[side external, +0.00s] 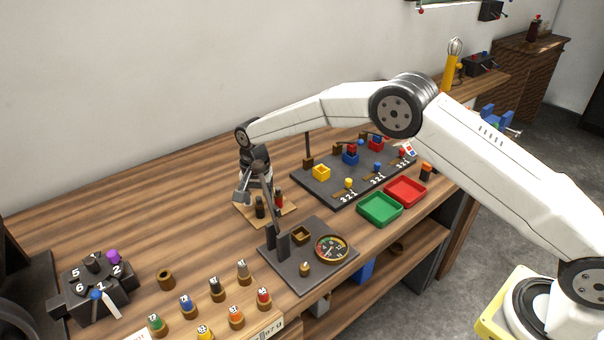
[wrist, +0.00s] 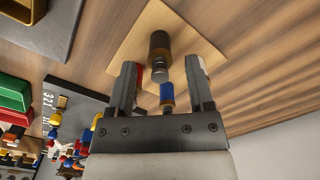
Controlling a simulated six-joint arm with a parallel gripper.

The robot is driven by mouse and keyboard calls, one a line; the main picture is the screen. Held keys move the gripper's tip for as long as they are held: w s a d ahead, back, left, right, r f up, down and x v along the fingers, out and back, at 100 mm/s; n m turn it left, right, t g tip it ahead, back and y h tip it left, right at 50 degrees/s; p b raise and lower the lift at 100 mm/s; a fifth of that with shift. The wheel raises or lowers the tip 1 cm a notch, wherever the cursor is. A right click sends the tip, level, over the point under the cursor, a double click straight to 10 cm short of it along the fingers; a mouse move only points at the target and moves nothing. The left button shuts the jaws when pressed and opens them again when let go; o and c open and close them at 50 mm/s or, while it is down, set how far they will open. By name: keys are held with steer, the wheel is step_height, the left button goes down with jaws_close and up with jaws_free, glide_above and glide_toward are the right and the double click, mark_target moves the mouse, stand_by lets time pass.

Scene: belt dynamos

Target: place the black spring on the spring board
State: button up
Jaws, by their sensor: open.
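A light wooden board (side external: 245,212), which I take for the spring board, lies on the bench and also shows in the wrist view (wrist: 128,43). A black cylinder with a grey end (wrist: 159,50), which I take for the black spring, stands on it; it shows in the side view too (side external: 260,208). No coils can be made out. A red cylinder (side external: 279,199) stands beside it, and a blue one (wrist: 167,95) shows nearer my gripper in the wrist view. My gripper (wrist: 163,72) is open over the board, its fingers apart from the black cylinder; it is partly hidden in the side view (side external: 247,190).
A dark plate (side external: 289,278) with a gauge (side external: 331,247) and an upright stand is close in front. Several labelled coloured pegs stand at the front edge. Green (side external: 380,209) and red (side external: 405,191) trays are to the right. Bench space at the left back is clear.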

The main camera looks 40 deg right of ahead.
step_height(320, 180, up, 12)
stand_by(0.6)
steer(key=shift+s+d+f, duration=0.1)
stand_by(0.4)
steer(key=s+d+f+n+t, duration=0.1)
steer(key=s+d+n, duration=0.2)
steer(key=s, duration=0.7)
steer(key=s+d+f+n, duration=0.1)
steer(key=s+d+n, duration=0.2)
steer(key=s+d, duration=0.3)
steer(key=s+d+f+n+t, duration=0.1)
steer(key=s+d+n, duration=0.2)
steer(key=s, duration=1.1)
steer(key=shift+s+d+f+t, duration=0.2)
steer(key=shift+s+d+t, duration=0.1)
steer(key=shift+d, duration=0.45)
steer(key=shift+w, duration=0.15)
